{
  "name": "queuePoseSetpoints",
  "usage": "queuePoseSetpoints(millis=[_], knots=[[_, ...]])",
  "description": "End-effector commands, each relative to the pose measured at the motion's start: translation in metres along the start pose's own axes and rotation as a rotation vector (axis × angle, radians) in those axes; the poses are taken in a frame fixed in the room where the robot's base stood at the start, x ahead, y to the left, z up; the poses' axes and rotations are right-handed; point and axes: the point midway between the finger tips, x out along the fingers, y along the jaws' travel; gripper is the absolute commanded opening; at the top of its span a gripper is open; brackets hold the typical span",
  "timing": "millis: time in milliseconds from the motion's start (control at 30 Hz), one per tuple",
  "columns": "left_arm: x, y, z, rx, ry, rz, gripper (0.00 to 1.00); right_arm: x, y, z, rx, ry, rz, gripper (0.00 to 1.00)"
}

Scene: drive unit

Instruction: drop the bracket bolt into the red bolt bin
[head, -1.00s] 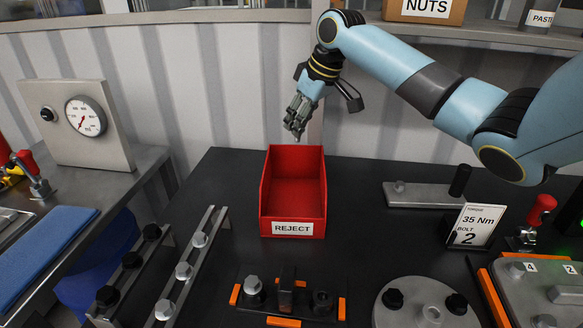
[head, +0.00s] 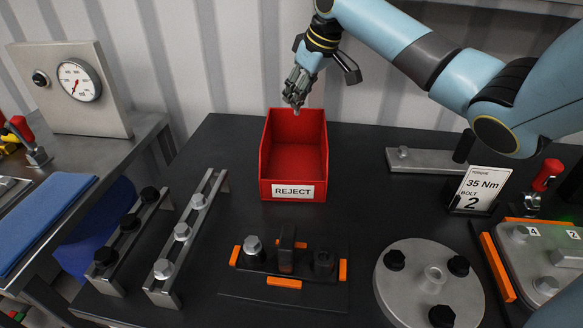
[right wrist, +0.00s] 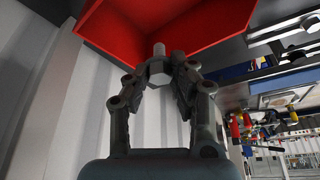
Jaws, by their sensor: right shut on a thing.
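The red bin (head: 292,168), labelled REJECT, stands on the dark bench in the head view. My right gripper (head: 294,102) is at the bin's back edge in that view. In the right wrist view, my right gripper (right wrist: 158,82) is shut on a silver bolt (right wrist: 157,70). The bolt's hex head is between the fingers and its shank points toward the red bin (right wrist: 165,28). In the head view the bolt is small and mostly hidden by the fingers. The exact height over the bin is hard to tell. My left gripper is out of view.
A black fixture with orange corners (head: 287,281) stands in front of the bin. Two rails with bolts (head: 190,235) lie to its left. A round flange (head: 432,280) and a torque sign (head: 480,190) are to the right.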

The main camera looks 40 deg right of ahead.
Motion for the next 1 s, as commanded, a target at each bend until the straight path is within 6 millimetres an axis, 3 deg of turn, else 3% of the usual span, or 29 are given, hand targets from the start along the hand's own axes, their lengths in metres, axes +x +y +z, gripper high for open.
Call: queuePoseSetpoints(millis=[333, 367, 533, 833, 1000], knots=[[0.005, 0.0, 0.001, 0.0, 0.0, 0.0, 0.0, 0.003, 0.0, 0.001, -0.001, 0.001, 0.001, 0.0], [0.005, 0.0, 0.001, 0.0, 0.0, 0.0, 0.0, 0.003, 0.0, 0.001, -0.001, 0.001, 0.001, 0.26], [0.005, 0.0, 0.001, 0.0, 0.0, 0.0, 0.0, 0.003, 0.0, 0.001, -0.001, 0.001, 0.001, 0.48], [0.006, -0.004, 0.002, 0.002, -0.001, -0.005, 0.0, 0.002, 0.001, 0.001, -0.001, 0.0, 0.001, 0.49], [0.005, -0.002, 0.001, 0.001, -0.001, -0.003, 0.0, -0.018, 0.002, 0.001, -0.002, 0.002, 0.004, 0.49]])
